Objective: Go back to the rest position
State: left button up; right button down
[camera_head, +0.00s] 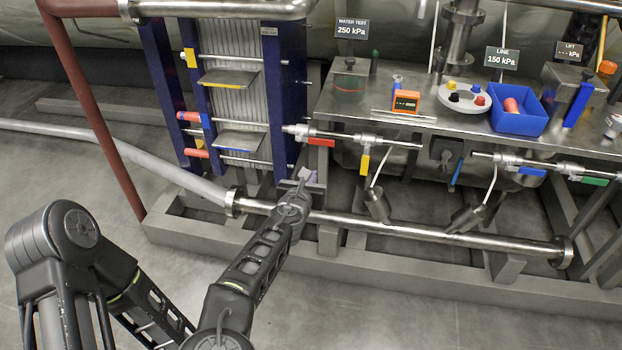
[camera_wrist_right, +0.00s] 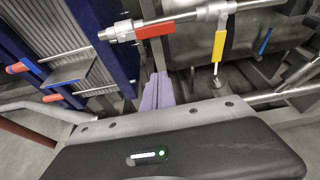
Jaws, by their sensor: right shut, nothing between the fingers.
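My right gripper (camera_head: 307,176) is near the middle of the head view, beside the lower right of the blue-framed plate stack. Its pale purple fingers are together and hold nothing. They also show in the right wrist view (camera_wrist_right: 157,93), below a red valve handle, with no clear contact with anything. My left gripper is not in view.
The plate stack (camera_head: 240,90) stands behind the gripper. Right of it, a red valve handle (camera_head: 321,142) and a yellow one (camera_head: 365,164) sit under the bench edge. A steel pipe (camera_head: 420,238) runs low across the frame. A blue bin (camera_head: 520,118) stands on the bench.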

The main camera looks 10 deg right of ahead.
dwell(0.3)
jog(key=s+d+f+m+g, duration=0.35)
jog(key=s+d+f, duration=0.25)
jog(key=f, duration=0.2)
jog(key=s+d+f+m+g, duration=0.2)
jog(key=s+d+f+m, duration=0.25)
jog(key=f, duration=0.35)
jog(key=s+d+f+m+g, duration=0.3)
jog(key=s+d+f+m, duration=0.1)
jog(key=s+d+f, duration=0.3)
jog(key=s+a+f+m+g+y, duration=0.1)
jog(key=s+a+f+m+g, duration=0.15)
jog(key=s+f+m, duration=0.5)
jog(key=s+a+m+g+y, duration=0.1)
jog(key=s+a+m+y, duration=0.2)
jog(key=s+a+m, duration=0.4)
jog(key=s+a+m+g+y, duration=0.1)
jog(key=s+a+m+y, duration=0.25)
jog(key=s, duration=0.55)
jog(key=a+r+m+p, duration=0.2)
jog(key=a+r+p, duration=0.1)
jog(key=r+p, duration=0.5)
jog(key=a+r+m+y+p, duration=0.1)
jog(key=a+r+m+p, duration=0.1)
jog(key=r+p, duration=0.6)
notch_tip(320, 180, up, 5)
jog(key=shift+s+a+f, duration=0.15)
jog(key=shift+s+a, duration=0.25)
jog(key=shift+a, duration=0.05)
